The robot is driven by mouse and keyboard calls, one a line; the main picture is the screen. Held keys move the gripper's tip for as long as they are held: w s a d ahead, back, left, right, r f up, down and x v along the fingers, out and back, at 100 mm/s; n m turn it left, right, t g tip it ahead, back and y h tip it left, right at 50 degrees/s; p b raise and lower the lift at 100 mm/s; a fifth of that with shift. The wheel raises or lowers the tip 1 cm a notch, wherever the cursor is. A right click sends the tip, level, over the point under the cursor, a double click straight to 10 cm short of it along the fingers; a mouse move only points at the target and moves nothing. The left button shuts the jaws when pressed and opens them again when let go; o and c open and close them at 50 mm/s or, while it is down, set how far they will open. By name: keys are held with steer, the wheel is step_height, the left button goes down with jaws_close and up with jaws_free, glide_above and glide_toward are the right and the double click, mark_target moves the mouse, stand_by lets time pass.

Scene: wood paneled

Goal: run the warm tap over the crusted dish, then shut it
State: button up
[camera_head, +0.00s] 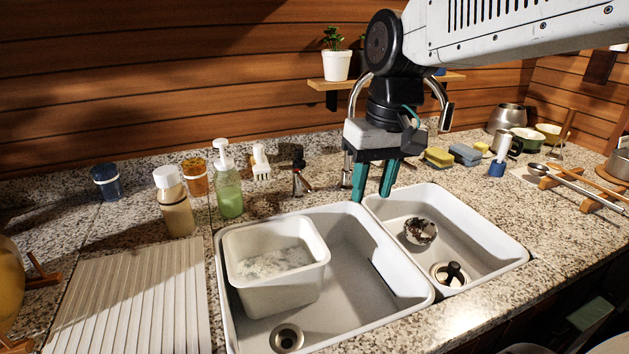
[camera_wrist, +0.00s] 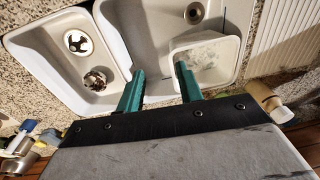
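The crusted dish is a small round bowl with dark patches inside (camera_head: 420,231), lying in the right basin; the wrist view also shows it (camera_wrist: 95,80). The chrome tap (camera_head: 355,100) arches behind my wrist, its spout end (camera_head: 446,118) showing to the right. Its middle is hidden by my arm, and I see no water running. A small dark and metallic fitting (camera_head: 299,172) stands behind the left basin; I cannot tell whether it is a tap handle. My gripper (camera_head: 372,196) is open and empty, pointing down above the sink's back edge near the divider, apart from the dish.
A white tub with cloudy contents (camera_head: 238,262) stands in the left basin. A green soap bottle (camera_head: 229,190) and a beige bottle (camera_head: 174,205) stand left of the sink. Sponges (camera_head: 438,157) lie behind the right basin. A shelf with a potted plant (camera_head: 336,64) is above.

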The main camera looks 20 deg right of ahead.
steer(key=w+f, duration=0.1)
steer(key=w, duration=1.3)
steer(key=y, duration=0.1)
glide_toward(309, 185)
steer(key=f, duration=0.1)
steer(key=shift+g, duration=0.4)
steer(key=f, duration=0.2)
steer(key=a+f, duration=0.1)
steer(key=f, duration=0.5)
steer(key=shift+w+a, duration=0.2)
steer(key=shift+w, duration=0.05)
steer(key=shift+c, duration=0.4)
